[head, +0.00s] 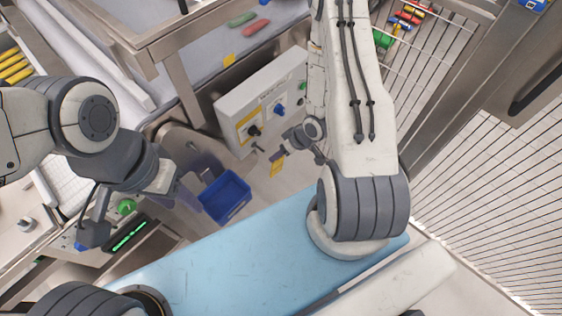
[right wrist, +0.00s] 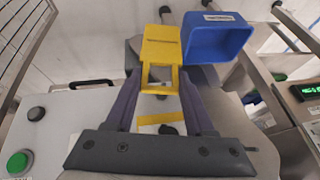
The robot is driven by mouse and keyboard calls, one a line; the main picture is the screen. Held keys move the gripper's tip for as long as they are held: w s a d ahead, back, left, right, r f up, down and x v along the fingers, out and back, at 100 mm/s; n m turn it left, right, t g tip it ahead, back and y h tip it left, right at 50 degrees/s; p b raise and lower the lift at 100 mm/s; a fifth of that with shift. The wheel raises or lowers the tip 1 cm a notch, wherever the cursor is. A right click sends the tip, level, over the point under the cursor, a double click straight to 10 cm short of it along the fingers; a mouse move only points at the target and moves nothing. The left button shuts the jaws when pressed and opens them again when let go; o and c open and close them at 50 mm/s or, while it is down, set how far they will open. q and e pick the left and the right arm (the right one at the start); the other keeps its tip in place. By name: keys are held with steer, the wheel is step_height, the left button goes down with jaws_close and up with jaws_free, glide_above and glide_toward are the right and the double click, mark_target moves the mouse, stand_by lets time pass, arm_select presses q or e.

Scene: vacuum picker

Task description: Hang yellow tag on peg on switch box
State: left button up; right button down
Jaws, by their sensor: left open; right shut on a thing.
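The yellow tag (head: 277,166) is held by my right gripper (head: 283,153), in front of the lower edge of the white switch box (head: 238,98). In the right wrist view the tag (right wrist: 160,45) sits between my right fingertips, its frame-like opening toward the gripper. A short dark peg (head: 258,148) appears to stick out low on the box, left of the tag and apart from it. In the right wrist view I cannot identify the peg surely. My left gripper (head: 200,184) is open and empty, beside the blue bin (head: 225,197).
The bin also shows beside the tag in the right wrist view (right wrist: 216,42). The box carries a black knob (head: 254,130), a blue knob (head: 278,110) and yellow labels. A light blue surface (head: 230,260) lies in front. A wire fence (head: 480,150) stands at the right.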

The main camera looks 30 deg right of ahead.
mark_target(259, 148)
steer(key=shift+s+a+f+y, duration=0.15)
steer(key=shift+s+a+f, duration=0.1)
steer(key=shift+s+f, duration=0.25)
steer(key=shift+s+a+f+y, duration=0.15)
steer(key=shift+s+a+f, duration=0.15)
steer(key=shift+f, duration=0.25)
steer(key=shift+w+a+f, duration=0.1)
steer(key=shift+w+a, duration=0.35)
steer(key=shift+w, duration=0.85)
steer(key=shift+w+a+f, duration=0.15)
steer(key=shift+w+a, duration=0.3)
steer(key=shift+w, duration=0.8)
steer(key=shift+w+a+f, duration=0.1)
steer(key=shift+w+a, duration=0.35)
steer(key=shift+w, duration=0.85)
steer(key=shift+w+a+f, duration=0.25)
steer(key=shift+w+f, duration=0.2)
steer(key=shift+w, duration=0.25)
steer(key=shift+c, duration=0.9)
jaws_free()
